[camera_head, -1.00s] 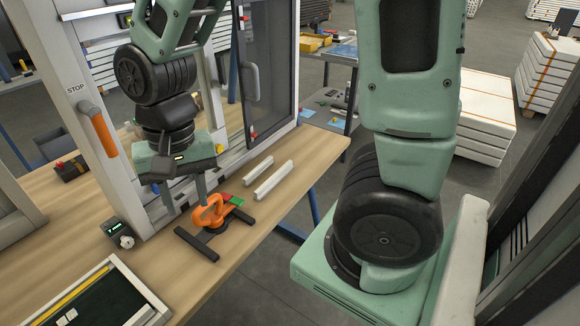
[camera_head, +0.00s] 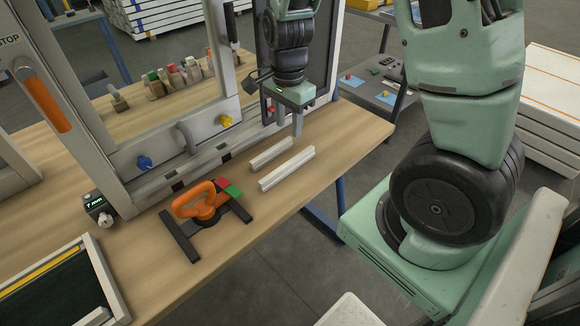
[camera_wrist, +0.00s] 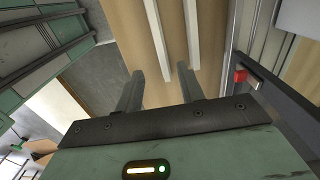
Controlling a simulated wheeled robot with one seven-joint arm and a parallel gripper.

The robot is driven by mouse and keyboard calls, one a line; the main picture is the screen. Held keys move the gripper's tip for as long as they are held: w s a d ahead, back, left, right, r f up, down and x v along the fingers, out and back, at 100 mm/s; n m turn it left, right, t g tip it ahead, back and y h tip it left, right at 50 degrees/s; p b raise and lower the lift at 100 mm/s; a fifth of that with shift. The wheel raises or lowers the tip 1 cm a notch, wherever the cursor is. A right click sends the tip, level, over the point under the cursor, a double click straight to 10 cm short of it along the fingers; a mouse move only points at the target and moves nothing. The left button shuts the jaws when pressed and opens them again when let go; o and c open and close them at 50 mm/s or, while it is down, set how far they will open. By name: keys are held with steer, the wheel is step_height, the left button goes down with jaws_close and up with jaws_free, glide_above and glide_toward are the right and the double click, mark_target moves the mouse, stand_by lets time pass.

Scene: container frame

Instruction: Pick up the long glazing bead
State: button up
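Two white glazing beads lie side by side on the wooden bench in the head view. The nearer one (camera_head: 287,168) looks like the long glazing bead; the shorter bead (camera_head: 270,154) lies just behind it, toward the window frame. In the wrist view I take the left strip (camera_wrist: 157,42) as the long bead and the right strip (camera_wrist: 190,35) as the short one. My gripper (camera_head: 291,128) points down above the bench, at the far end of the beads. Its two fingers (camera_wrist: 160,75) stand apart with nothing held between them. Both beads rest clear of the fingers.
A window frame (camera_head: 160,168) stands upright along the back of the beads. An orange-handled tool (camera_head: 200,205) with black bars lies left of them, beside red and green pieces (camera_head: 229,187). A dark tray (camera_head: 45,295) is at front left. The bench edge is close in front.

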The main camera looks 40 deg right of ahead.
mark_target(288, 163)
steer(key=f, duration=1.2)
steer(key=shift+s+a, duration=0.1)
steer(key=shift+a, duration=0.1)
jaws_close()
